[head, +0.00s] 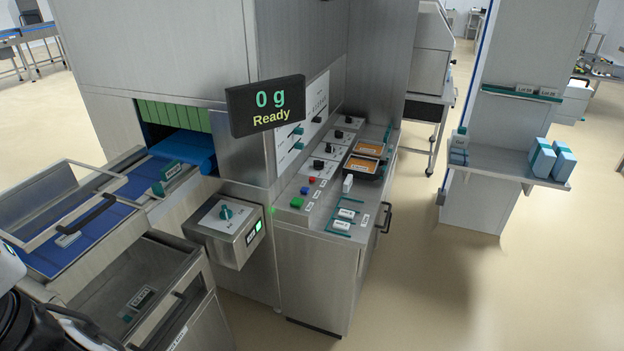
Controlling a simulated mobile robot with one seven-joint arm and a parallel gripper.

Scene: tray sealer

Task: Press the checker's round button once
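A black display (265,106) reads "0 g" and "Ready" in green, in front of the steel machine. Below it on the right, a steel counter (312,235) carries a green button (297,202), a blue button (304,190) and a red button (312,180), with small labels beside them. Left of the counter, a steel box (222,232) has a teal knob (226,212) on top and a lit green switch (258,225) on its side. I cannot tell which control is the checker's round button. My gripper is not in view; dark and white parts, likely my arm, show at the lower left.
A blue conveyor (85,232) with a raised clear-framed guard is at left, above an open steel bin (135,285). Two orange-topped trays (362,165) sit at the counter's back. A shelf (505,162) with blue cartons stands at right. The floor (450,290) in front is clear.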

